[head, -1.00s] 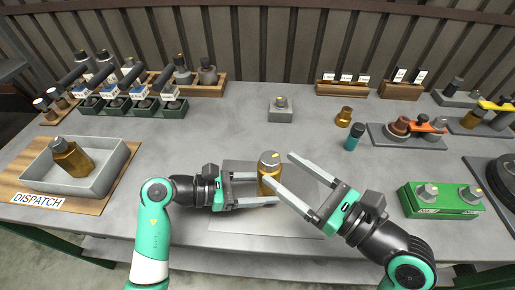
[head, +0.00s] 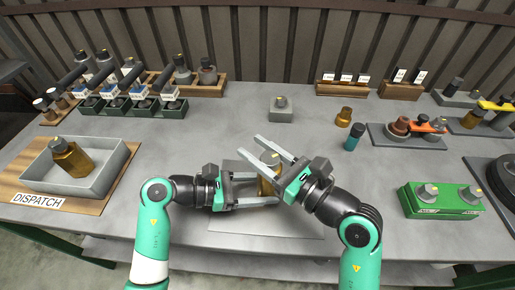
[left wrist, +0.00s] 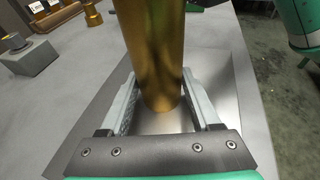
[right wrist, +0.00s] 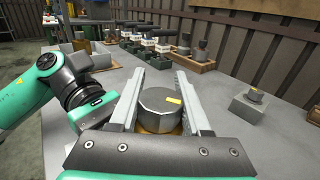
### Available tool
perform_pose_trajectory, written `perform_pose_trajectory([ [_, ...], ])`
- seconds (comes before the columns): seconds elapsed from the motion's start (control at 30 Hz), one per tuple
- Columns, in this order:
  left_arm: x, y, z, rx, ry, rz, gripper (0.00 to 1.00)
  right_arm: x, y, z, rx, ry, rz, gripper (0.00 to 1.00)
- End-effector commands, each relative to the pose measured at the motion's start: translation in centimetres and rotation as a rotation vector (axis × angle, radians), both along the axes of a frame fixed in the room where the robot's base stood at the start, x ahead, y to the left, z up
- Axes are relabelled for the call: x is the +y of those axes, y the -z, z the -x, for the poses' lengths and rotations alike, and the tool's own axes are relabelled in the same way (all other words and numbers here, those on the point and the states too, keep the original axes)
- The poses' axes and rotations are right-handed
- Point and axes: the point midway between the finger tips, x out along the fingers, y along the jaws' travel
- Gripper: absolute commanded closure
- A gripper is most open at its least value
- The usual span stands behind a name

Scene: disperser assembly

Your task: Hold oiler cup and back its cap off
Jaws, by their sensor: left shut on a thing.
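The oiler cup has a brass body and a grey cap with a yellow mark (head: 268,158). It stands upright over the pale mat at the table's front middle. My left gripper (head: 262,188) is shut on the brass body, which fills the space between its fingers in the left wrist view (left wrist: 156,50). My right gripper (head: 272,165) is above it, with its fingers on either side of the grey cap (right wrist: 160,105). In the right wrist view the right fingers look open, with narrow gaps beside the cap. The lower body is partly hidden by the grippers in the head view.
A grey tray (head: 112,172) with another capped brass cup (head: 70,157) lies on the DISPATCH board at left. A green block (head: 440,209) is at right. A grey block (head: 281,114), a brass part (head: 343,118) and a teal bottle (head: 353,138) stand behind.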

Motion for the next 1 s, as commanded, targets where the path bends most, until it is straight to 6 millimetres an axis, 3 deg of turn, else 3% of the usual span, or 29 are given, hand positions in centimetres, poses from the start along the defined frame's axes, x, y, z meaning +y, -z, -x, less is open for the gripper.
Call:
perform_pose_trajectory([
  [0.03, 0.03, 0.07, -0.01, 0.001, -0.001, -0.001, 1.0, -0.01, 0.02, 0.0, 0.0, 0.0, 0.0, 0.8],
  [0.13, 0.03, 0.07, -0.01, 0.001, -0.001, -0.001, 1.0, -0.02, 0.02, 0.0, 0.0, 0.0, 0.0, 0.98],
  [0.17, 0.03, 0.07, -0.01, 0.001, -0.001, -0.001, 1.0, -0.03, 0.02, 0.0, 0.0, 0.0, 0.0, 1.0],
  [0.57, 0.03, 0.08, -0.01, 0.001, -0.001, -0.001, 1.0, 0.11, 0.18, 0.05, 0.007, -0.063, 0.004, 1.0],
  [1.0, 0.0, 0.09, 0.01, 0.0, 0.0, -0.002, 1.0, 0.58, 0.2, 0.96, 0.008, -0.378, 0.004, 1.0],
])
